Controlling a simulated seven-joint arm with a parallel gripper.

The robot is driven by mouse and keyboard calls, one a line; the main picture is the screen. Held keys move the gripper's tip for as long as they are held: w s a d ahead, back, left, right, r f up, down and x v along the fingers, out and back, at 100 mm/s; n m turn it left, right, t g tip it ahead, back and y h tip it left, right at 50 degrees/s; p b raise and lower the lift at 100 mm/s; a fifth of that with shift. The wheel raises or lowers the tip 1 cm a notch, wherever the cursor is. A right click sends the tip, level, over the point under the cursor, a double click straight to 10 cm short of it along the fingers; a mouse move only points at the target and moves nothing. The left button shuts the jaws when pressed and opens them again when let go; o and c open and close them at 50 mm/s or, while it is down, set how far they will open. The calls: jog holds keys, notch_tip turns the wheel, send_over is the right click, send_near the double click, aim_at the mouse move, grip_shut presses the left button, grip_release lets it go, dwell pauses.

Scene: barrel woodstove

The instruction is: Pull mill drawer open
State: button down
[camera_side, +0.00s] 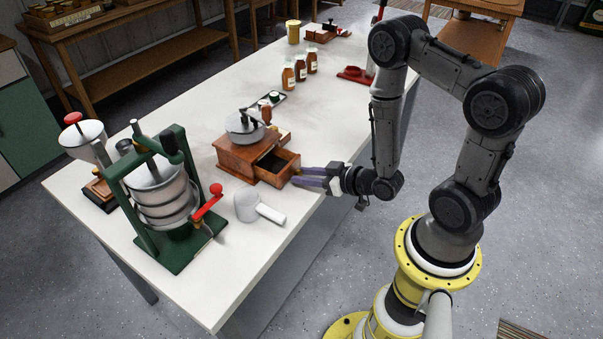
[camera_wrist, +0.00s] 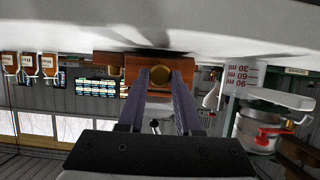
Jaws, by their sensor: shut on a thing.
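The wooden mill (camera_side: 236,158) with a metal top and crank stands on the white table in the side view. Its small drawer (camera_side: 284,173) is pulled partly out toward my arm, and its dark inside shows. My gripper (camera_side: 298,174) is at the drawer front, its two purple fingers shut on the drawer's knob. In the wrist view, which is upside down, the round brass knob (camera_wrist: 160,76) sits between the fingertips of my gripper (camera_wrist: 161,82), against the wooden drawer front (camera_wrist: 133,68).
A green fruit press (camera_side: 168,200) stands left of the mill. Several jars (camera_side: 300,68) stand farther back on the white table (camera_side: 200,110). Clear tabletop lies right of the mill.

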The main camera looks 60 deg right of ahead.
jog(key=c, duration=0.6)
grip_release()
jog(key=shift+v, duration=3.75)
